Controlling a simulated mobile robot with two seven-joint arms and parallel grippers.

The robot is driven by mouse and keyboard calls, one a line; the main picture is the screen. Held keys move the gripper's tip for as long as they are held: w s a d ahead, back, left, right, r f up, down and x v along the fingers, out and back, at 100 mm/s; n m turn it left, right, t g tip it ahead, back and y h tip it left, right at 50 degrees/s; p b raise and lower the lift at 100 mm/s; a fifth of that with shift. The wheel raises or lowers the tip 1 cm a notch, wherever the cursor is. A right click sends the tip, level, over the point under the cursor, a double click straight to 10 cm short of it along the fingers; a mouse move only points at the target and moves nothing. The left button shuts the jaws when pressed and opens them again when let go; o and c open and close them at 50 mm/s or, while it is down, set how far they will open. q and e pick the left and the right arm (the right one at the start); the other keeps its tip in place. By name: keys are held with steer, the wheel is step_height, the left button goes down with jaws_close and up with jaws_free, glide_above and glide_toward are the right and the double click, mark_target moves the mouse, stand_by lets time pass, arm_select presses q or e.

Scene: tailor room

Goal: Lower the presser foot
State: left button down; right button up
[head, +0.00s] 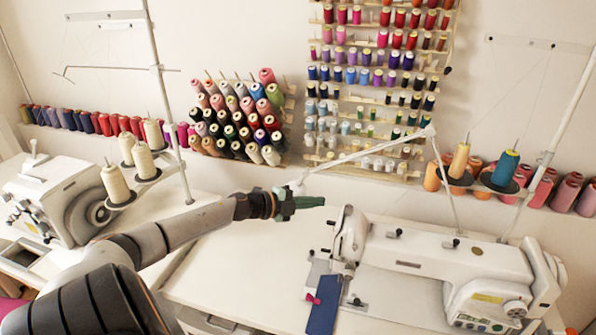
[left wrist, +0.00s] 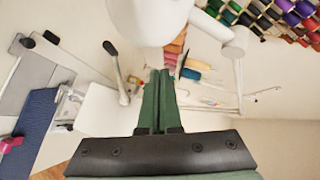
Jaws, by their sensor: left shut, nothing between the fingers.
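The white sewing machine (head: 410,262) stands on the right-hand table, with its needle head (head: 350,235) at its left end. The presser foot area below the head is too small to make out in the head view. In the left wrist view, metal parts around the foot (left wrist: 66,104) show at the left, beside the blue fabric (left wrist: 38,125). A lever with a dark knob (left wrist: 112,52) sticks out near the machine's underside. My left gripper (head: 318,201) is shut and empty, left of and above the needle head; its green fingers (left wrist: 160,75) are together. My right gripper is out of view.
Blue fabric (head: 324,303) with a pink clip (head: 312,298) lies below the needle head. A second machine (head: 60,195) is at the left. Thread racks (head: 370,80) fill the back wall. A thin white thread-stand arm (head: 365,152) passes near my gripper.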

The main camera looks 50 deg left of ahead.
arm_select(q)
steer(key=s+a+r, duration=0.2)
steer(key=s+r, duration=0.1)
steer(key=r, duration=0.1)
steer(key=shift+s+a, duration=0.35)
steer(key=shift+a, duration=0.05)
steer(key=shift+f, duration=0.15)
steer(key=s+d+f+n+g+y, duration=0.2)
steer(key=s+d+f+n+y, duration=0.25)
steer(key=d+f+n, duration=0.2)
steer(key=s+d+f+n+g+y, duration=0.1)
steer(key=s+d+f+n+y, duration=0.2)
steer(key=s+d+f+n, duration=0.4)
steer(key=s+d+n+g+h, duration=0.35)
steer(key=s+d+g, duration=0.45)
steer(key=s+d, duration=0.7)
steer(key=w+d+f+t+h, duration=0.1)
steer(key=w+d+f+t, duration=0.1)
steer(key=f, duration=0.3)
steer(key=w+d+f+m+t+h, duration=0.1)
steer(key=w+d+f+t, duration=0.2)
steer(key=f, duration=0.3)
steer(key=shift+w+d+t, duration=0.2)
steer(key=shift+t, duration=0.4)
